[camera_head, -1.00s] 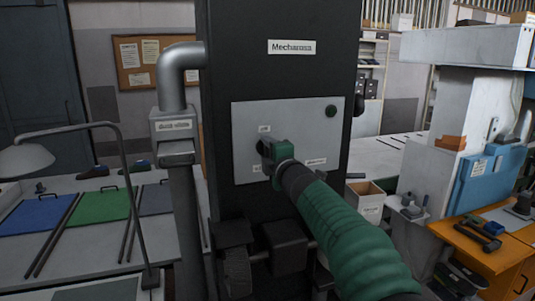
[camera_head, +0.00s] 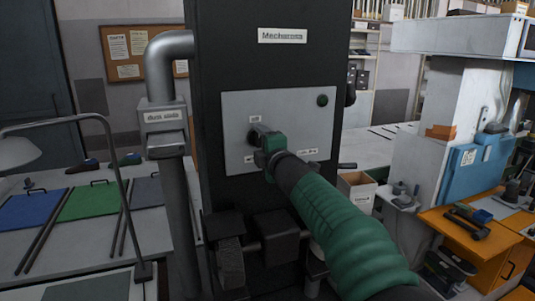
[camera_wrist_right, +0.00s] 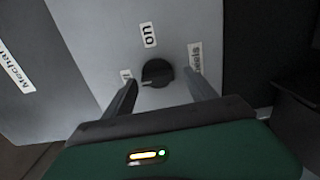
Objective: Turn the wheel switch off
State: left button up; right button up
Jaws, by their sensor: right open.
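The wheel switch is a round black knob (camera_wrist_right: 157,73) on a light grey panel (camera_head: 297,102). In the right wrist view it lies between my two fingertips, with an "on" label (camera_wrist_right: 148,35) beside it and partly hidden labels on either side. My right gripper (camera_head: 256,138) is open at the panel's left part, its fingers on both sides of the knob. I cannot tell whether they touch it. In the head view the gripper mostly hides the knob. My left gripper is not in view.
The panel sits on a tall dark machine cabinet (camera_head: 262,65) labelled "Mechanisms" or similar. A grey pipe (camera_head: 172,110) stands to its left. Tables stand on both sides, with a lamp (camera_head: 18,152) at the left.

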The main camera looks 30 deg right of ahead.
jog(key=b+v, duration=0.1)
jog(key=v, duration=1.4)
jog(key=shift+s+f, duration=0.2)
jog(key=shift+s, duration=0.2)
